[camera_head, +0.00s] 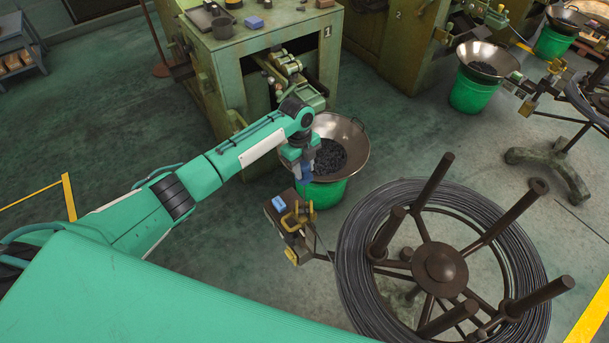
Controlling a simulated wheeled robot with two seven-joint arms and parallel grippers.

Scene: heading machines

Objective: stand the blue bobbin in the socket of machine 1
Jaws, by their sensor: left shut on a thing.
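Machine 1 (225,75) is the green cabinet with a "1" plate, at the top middle. My left gripper (303,172) points down in front of it, beside the near left rim of a metal bowl. It is shut on a small dark blue thing, the blue bobbin (305,176), mostly hidden by the fingers. A bracket unit (287,222) with brass-coloured parts and a light blue patch stands just below and left of the gripper. I cannot make out the socket clearly. My right gripper is not in view.
The bowl (352,135) of dark pieces sits on a green bucket (322,193). A wire coil (352,270) on a brown spoked stand with upright posts fills the lower right. A blue block (254,22) lies on machine 1.

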